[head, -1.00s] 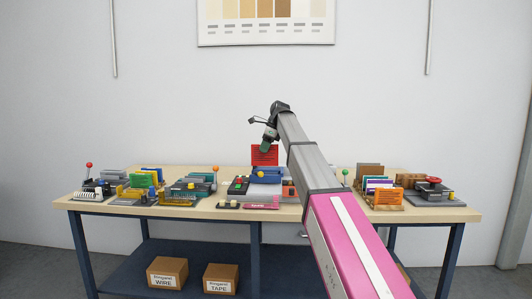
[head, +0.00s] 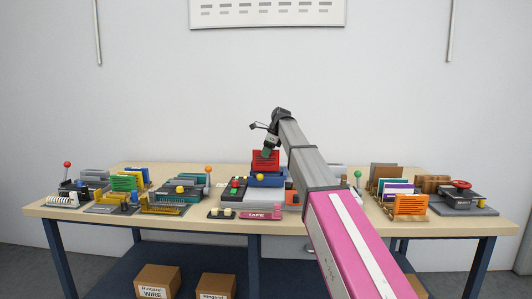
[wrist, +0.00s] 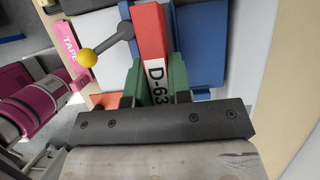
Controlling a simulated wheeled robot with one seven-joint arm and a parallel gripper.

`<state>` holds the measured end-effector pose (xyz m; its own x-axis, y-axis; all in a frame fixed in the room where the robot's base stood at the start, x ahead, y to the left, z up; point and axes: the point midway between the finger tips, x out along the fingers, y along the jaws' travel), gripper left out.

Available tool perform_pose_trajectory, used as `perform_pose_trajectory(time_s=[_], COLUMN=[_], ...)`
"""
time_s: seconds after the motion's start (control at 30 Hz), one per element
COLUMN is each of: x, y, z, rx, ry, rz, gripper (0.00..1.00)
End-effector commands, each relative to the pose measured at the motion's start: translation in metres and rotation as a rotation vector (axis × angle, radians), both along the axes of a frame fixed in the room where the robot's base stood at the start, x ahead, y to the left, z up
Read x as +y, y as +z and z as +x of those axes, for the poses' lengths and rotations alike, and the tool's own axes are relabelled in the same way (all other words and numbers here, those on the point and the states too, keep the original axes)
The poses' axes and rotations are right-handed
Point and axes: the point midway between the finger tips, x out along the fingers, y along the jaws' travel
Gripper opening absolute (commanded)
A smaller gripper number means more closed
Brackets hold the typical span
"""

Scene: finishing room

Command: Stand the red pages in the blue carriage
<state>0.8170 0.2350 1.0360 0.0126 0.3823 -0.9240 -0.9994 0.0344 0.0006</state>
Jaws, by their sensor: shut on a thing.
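The red pages (head: 265,161) stand upright in my gripper (head: 268,153), just above or at the blue carriage (head: 267,181) in the head view. In the wrist view my gripper (wrist: 157,85) has its green fingers shut on both sides of the red pages (wrist: 150,40), whose edge carries the label "D-63". The blue carriage (wrist: 203,45) shows on both sides of the pages there. A lever with a yellow knob (wrist: 86,57) sticks out beside them. I cannot tell whether the pages' lower edge touches the carriage.
A pink tape box (head: 261,213) lies in front of the carriage's machine. Racks with coloured boards, such as an orange one (head: 410,205), stand to the right. Other machines with knobs (head: 180,190) stand to the left.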

Motion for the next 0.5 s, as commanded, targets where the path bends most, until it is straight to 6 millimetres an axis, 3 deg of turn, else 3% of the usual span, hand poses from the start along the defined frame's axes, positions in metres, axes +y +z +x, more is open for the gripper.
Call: perform_pose_trajectory(time_s=[0.5], x=[0.000], y=[-0.040], z=[-0.001], rx=[0.000], ry=[0.001], rz=[0.000], gripper=[0.00])
